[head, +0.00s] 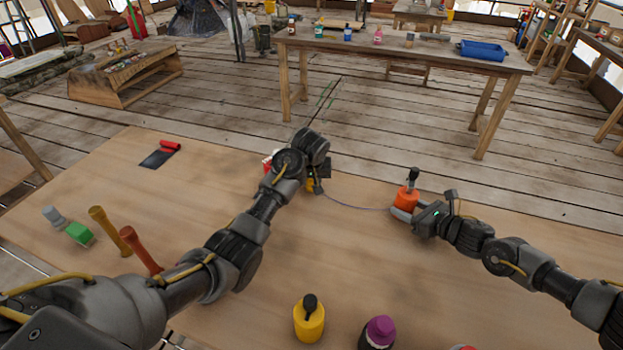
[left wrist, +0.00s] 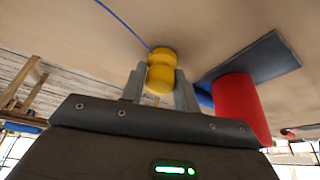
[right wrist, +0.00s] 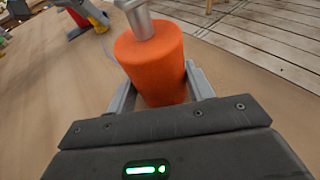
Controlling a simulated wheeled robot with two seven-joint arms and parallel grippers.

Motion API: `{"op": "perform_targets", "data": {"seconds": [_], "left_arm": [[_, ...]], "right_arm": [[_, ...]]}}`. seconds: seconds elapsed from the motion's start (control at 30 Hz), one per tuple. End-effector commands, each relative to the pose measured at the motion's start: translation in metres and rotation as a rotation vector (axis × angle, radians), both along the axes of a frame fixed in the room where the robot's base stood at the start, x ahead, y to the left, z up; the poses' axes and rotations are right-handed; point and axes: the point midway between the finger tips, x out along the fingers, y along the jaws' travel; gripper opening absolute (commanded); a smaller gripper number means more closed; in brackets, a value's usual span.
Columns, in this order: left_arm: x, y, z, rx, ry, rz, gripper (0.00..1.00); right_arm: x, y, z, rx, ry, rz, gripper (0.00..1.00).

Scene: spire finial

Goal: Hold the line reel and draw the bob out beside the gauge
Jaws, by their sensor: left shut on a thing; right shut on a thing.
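The orange line reel (head: 405,199) stands upright on the table, with a grey handle on top. My right gripper (head: 402,213) is shut on it, and the right wrist view shows the reel (right wrist: 152,70) between the fingers. A thin line runs left from the reel to the yellow bob (head: 310,185). My left gripper (head: 318,180) is shut on this bob. In the left wrist view the bob (left wrist: 160,75) sits between the fingers with a blue line leading off it. A red cylinder (left wrist: 240,105) beside a dark plate (left wrist: 262,58) shows there; I cannot tell whether this is the gauge.
A green block (head: 79,233), a grey piece and two pegs stand left. A yellow bottle (head: 309,322) and a purple-capped one (head: 379,332) stand in front. The table between the grippers is clear except for the line.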

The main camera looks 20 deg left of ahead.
Motion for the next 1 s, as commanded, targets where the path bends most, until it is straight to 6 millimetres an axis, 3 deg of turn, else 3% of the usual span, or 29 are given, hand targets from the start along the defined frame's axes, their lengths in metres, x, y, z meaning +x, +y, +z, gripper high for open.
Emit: {"op": "perform_targets", "data": {"seconds": [0.4,0.43,0.6,1.0], "left_arm": [[0.0,0.0002,-0.003,0.0,0.0,0.0,0.09],[0.0,0.0002,-0.003,0.0,0.0,0.0,0.32],[0.0,0.0002,-0.0029,0.0,0.0,0.0,0.54],[-0.002,-0.001,0.004,0.0,-0.003,0.001,0.56]], "right_arm": [[0.0,0.0,0.0,0.0,0.0,0.0,0.39],[0.0,0.0,0.0,0.0,0.0,0.0,0.39],[0.0001,0.0001,0.0001,0.0,0.0,0.0,0.39],[0.0001,0.0001,0.0001,0.0,0.0,0.0,0.39]]}}
